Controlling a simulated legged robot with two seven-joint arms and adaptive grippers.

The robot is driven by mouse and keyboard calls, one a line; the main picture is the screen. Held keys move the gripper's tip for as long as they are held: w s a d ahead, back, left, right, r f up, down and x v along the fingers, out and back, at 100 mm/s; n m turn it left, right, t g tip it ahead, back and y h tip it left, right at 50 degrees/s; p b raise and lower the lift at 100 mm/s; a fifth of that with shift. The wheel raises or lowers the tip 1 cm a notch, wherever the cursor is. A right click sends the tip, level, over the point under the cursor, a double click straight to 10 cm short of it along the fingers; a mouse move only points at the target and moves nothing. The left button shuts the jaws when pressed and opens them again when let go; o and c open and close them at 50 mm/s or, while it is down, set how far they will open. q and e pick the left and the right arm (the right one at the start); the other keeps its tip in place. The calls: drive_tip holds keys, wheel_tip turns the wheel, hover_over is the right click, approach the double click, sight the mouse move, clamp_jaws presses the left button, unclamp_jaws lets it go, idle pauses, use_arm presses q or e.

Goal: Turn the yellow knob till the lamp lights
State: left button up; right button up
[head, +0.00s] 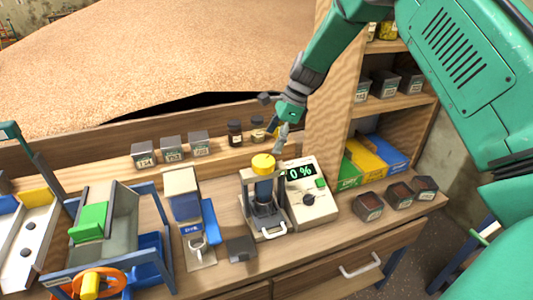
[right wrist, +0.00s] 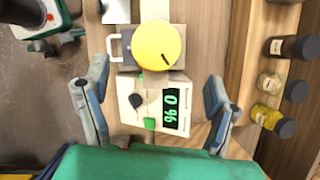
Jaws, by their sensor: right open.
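The yellow knob (head: 263,162) is a round cap on top of a grey press-like device. It also shows in the right wrist view as a yellow disc (right wrist: 157,48) with a short dark mark near its edge. Beside it stands a white meter box (head: 309,195) with a green "0 %" readout, a dark dial and a green square (right wrist: 150,123). I cannot tell whether that square is a lamp. My right gripper (head: 283,139) is above and slightly right of the knob. Its fingers are spread wide with nothing between them (right wrist: 157,75). My left gripper is not seen.
Small dark jars (head: 235,132) stand behind the knob. A wooden shelf post (head: 328,115) rises close to the right. A white-and-blue dispenser (head: 183,200) stands left of the press. An orange wheel (head: 105,277) sits at front left. A drawer handle (head: 361,266) projects at front.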

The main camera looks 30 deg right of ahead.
drive_tip(key=v, duration=0.3)
drive_tip(key=shift+d+r, duration=0.1)
drive_tip(key=shift+r, duration=0.15)
idle(0.4)
